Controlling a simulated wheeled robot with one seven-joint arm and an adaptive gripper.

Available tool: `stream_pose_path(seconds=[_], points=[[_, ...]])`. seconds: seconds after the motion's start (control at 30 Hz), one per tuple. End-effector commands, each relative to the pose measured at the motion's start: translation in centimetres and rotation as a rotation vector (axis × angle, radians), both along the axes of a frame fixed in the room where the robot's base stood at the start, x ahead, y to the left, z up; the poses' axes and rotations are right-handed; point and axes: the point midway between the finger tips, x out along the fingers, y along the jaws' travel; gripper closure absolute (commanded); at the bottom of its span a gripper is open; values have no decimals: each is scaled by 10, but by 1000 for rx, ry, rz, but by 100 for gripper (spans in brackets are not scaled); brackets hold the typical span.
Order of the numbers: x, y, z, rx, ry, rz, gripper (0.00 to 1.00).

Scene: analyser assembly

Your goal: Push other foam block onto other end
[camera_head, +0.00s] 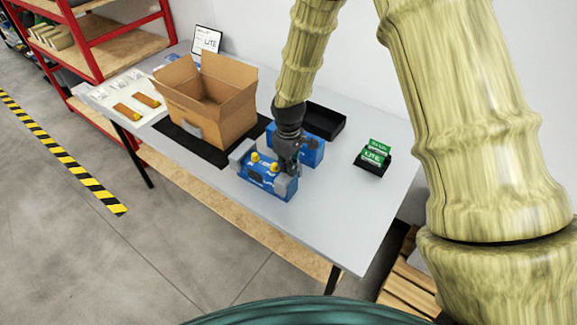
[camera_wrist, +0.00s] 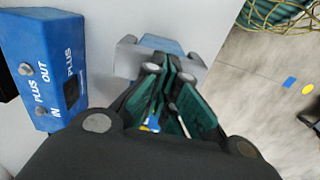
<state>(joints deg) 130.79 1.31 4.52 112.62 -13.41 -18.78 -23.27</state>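The blue analyser (camera_head: 262,179) lies near the front edge of the table, with yellow-topped fittings on it. One grey foam block (camera_head: 239,152) is on its left end. The other grey foam block (camera_head: 286,187) is at its right end; it also shows in the wrist view (camera_wrist: 127,60), beyond my fingers against a blue body. My gripper (camera_head: 290,171) points down at this right end; in the wrist view its fingertips (camera_wrist: 169,72) are close together over the foam. I see nothing clearly held. How fully the foam is seated is hidden by the fingers.
A second blue unit (camera_head: 309,151) stands just behind my gripper; it shows at left in the wrist view (camera_wrist: 42,62). An open cardboard box (camera_head: 232,122), a black tray (camera_head: 327,119) and green cards (camera_head: 376,150) are around. The table's right front is clear.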

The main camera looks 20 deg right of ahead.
Motion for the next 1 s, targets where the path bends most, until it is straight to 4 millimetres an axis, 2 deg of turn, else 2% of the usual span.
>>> stream_pose_path(seconds=[1.0], points=[[0,0,57,0,0,0,100]])
